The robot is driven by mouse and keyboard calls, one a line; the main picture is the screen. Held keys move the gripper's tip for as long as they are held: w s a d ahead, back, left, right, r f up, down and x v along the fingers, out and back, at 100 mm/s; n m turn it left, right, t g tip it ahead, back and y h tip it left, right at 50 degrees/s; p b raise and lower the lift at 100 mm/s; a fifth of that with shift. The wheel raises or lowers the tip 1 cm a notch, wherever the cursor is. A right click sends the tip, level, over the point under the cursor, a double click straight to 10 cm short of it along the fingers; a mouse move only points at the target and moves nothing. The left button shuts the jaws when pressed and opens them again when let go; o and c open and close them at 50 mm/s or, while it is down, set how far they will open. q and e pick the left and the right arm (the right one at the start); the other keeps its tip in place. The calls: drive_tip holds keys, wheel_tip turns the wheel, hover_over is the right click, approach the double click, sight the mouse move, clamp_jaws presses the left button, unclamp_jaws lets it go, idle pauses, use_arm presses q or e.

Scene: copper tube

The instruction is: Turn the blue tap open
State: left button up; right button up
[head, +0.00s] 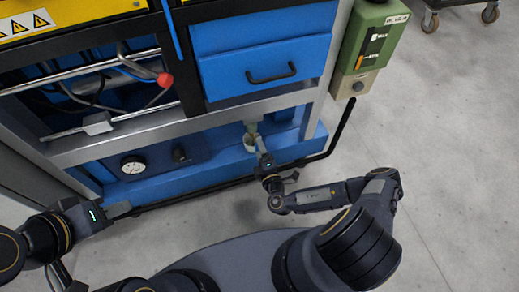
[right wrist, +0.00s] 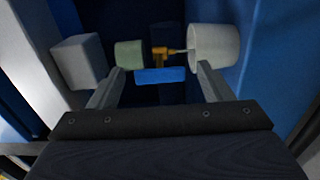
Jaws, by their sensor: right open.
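The blue tap handle (right wrist: 160,76) shows in the right wrist view as a flat bar in front of a small brass valve (right wrist: 159,57). My right gripper (right wrist: 159,82) is open, with one finger to each side of the handle and a gap on both sides. Whether the handle lies fully between the fingertips in depth is unclear. In the head view my right gripper (head: 264,155) is at the recess in the blue machine and the handle cannot be made out. My left gripper (head: 121,209) is at the machine's lower left, away from the tap; its jaw opening is unclear.
A white cup (right wrist: 213,48) is right of the valve, close to the right finger. A green cylinder (right wrist: 129,54) and grey block (right wrist: 78,62) are to the left. The machine has a gauge (head: 133,165) and drawer (head: 263,60).

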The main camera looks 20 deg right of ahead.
drive_tip(key=s+p, duration=0.1)
drive_tip(key=s, duration=0.6)
drive_tip(key=shift+s, duration=0.15)
drive_tip(key=shift+d, duration=0.1)
drive_tip(key=s+a+r+n+g+y, duration=0.1)
drive_tip(key=s+r+n+g+y, duration=0.1)
drive_tip(key=r+n+g+y, duration=0.9)
drive_tip(key=s+a+r+n+g+y, duration=0.2)
drive_tip(key=r+n+y, duration=0.4)
drive_tip(key=r+n, duration=1.05)
drive_tip(key=s+d+r+n+h, duration=0.4)
drive_tip(key=s+n+h, duration=0.3)
drive_tip(key=n, duration=0.5)
drive_tip(key=s+d+r+n+h, duration=0.45)
drive_tip(key=s+n+h, duration=0.2)
drive_tip(key=n, duration=0.65)
wheel_tip(320, 180, up, 26)
drive_tip(key=p, duration=2.6)
drive_tip(key=shift+a+f+t, duration=0.15)
drive_tip(key=shift+a+t, duration=0.05)
drive_tip(key=shift+t, duration=0.1)
